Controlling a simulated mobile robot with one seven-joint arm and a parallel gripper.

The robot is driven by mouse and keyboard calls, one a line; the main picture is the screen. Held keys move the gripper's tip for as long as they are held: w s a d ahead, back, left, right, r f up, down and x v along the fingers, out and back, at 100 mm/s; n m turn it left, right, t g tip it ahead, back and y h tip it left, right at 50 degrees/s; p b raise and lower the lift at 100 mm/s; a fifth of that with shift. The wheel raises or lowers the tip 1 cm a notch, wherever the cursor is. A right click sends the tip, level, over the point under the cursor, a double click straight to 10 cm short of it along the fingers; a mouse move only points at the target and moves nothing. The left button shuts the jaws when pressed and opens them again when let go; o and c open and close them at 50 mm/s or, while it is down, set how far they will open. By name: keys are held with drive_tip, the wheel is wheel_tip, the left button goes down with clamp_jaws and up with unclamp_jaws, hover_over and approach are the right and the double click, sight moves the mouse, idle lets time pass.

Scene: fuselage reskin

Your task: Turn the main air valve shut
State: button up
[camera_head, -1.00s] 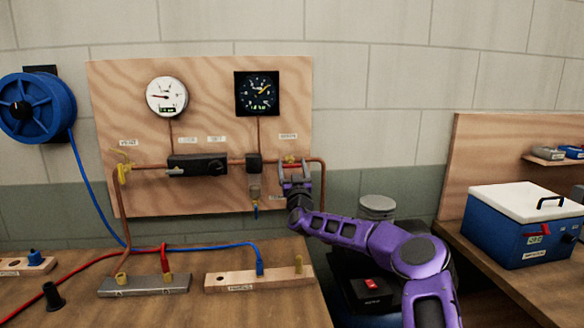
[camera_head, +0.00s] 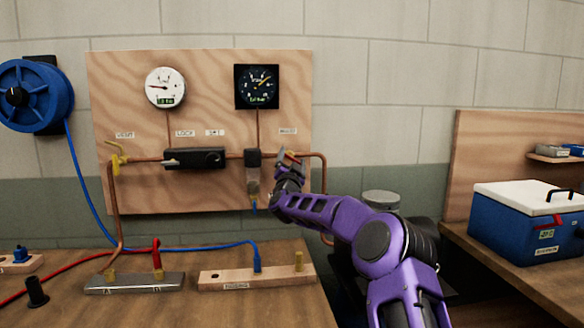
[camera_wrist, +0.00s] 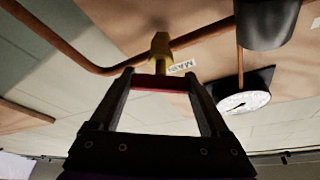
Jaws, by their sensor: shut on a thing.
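The main air valve is on the copper pipe at the right of the plywood board. In the wrist view its brass body (camera_wrist: 160,45) stands beside a white label that reads like "MAIN" (camera_wrist: 182,67). Its red handle (camera_wrist: 153,82) lies across between my fingertips. My gripper (camera_wrist: 155,88) is shut on this handle. In the head view my gripper (camera_head: 288,162) is at the valve below the pipe and covers most of it, so the handle's exact angle is hard to tell there.
A black-faced gauge (camera_head: 257,87) and a white gauge (camera_head: 165,88) hang on the board (camera_head: 215,75). A black lock box (camera_head: 208,158), a filter bowl (camera_head: 253,185) and a yellow vent valve (camera_head: 117,160) sit left of my gripper. A blue-and-white cooler (camera_head: 510,225) stands right.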

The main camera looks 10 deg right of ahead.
drive_tip(key=m+g+h, duration=0.1)
drive_tip(key=m, duration=0.2)
drive_tip(key=m+g+h+p, duration=0.1)
drive_tip(key=m, duration=0.3)
drive_tip(key=shift+r, duration=0.1)
drive_tip(key=m+g+p, duration=0.1)
drive_tip(key=m, duration=0.2)
drive_tip(key=shift+m+g+p, duration=0.3)
drive_tip(key=shift+p, duration=0.05)
drive_tip(key=shift+m+g+p, duration=0.5)
drive_tip(key=shift+m+p, duration=0.15)
drive_tip(key=shift+m, duration=0.45)
drive_tip(key=o, duration=1.2)
drive_tip(key=b+v, duration=0.2)
drive_tip(key=v, duration=1.5)
drive_tip(key=shift+s, duration=0.2)
